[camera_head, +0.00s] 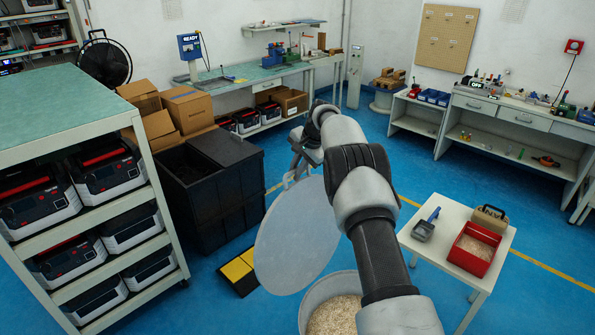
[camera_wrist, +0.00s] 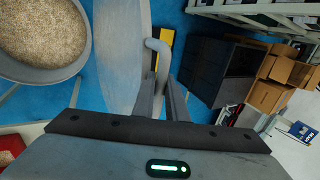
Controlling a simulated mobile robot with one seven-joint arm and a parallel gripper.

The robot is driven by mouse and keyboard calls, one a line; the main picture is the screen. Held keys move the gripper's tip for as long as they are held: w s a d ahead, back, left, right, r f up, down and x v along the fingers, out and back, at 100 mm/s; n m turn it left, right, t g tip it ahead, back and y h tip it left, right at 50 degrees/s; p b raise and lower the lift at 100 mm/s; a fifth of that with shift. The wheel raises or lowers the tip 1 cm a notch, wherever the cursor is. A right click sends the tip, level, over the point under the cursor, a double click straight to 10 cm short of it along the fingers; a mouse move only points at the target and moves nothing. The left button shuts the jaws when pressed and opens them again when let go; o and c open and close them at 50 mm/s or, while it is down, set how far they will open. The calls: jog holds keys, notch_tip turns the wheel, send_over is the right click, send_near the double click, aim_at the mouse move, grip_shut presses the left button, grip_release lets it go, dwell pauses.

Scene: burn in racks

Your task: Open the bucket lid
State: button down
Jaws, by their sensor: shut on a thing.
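The bucket (camera_head: 310,306) stands at the bottom middle in the head view, partly hidden by my arm, and is filled with tan granules. It also shows at the upper left of the wrist view (camera_wrist: 84,62). The round grey lid (camera_head: 296,236) is off the bucket's mouth, tilted steeply up on its left side. In the wrist view the lid (camera_wrist: 118,55) shows nearly edge-on, with its curved grey handle (camera_wrist: 162,50). My gripper (camera_wrist: 163,92) is shut on the handle. In the head view the gripper (camera_head: 292,175) is partly hidden by my arm.
A white side table (camera_head: 446,252) with a red granule box (camera_head: 474,248) and a scoop (camera_head: 425,226) stands right of the bucket. Black crates (camera_head: 205,190) and a yellow-and-black floor item (camera_head: 238,270) lie to the left. A shelf rack (camera_head: 70,110) fills the far left.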

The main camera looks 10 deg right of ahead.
jog(key=shift+w+a+f, duration=0.1)
jog(key=shift+w+f, duration=0.05)
jog(key=shift+f, duration=0.05)
dwell(0.3)
jog(key=c, duration=1.8)
grip_release()
jog(key=shift+f, duration=0.1)
jog(key=b+v, duration=0.1)
jog(key=v, duration=1.7)
jog(key=shift+w+b, duration=0.25)
jog(key=shift+b, duration=0.15)
jog(key=shift+a, duration=0.15)
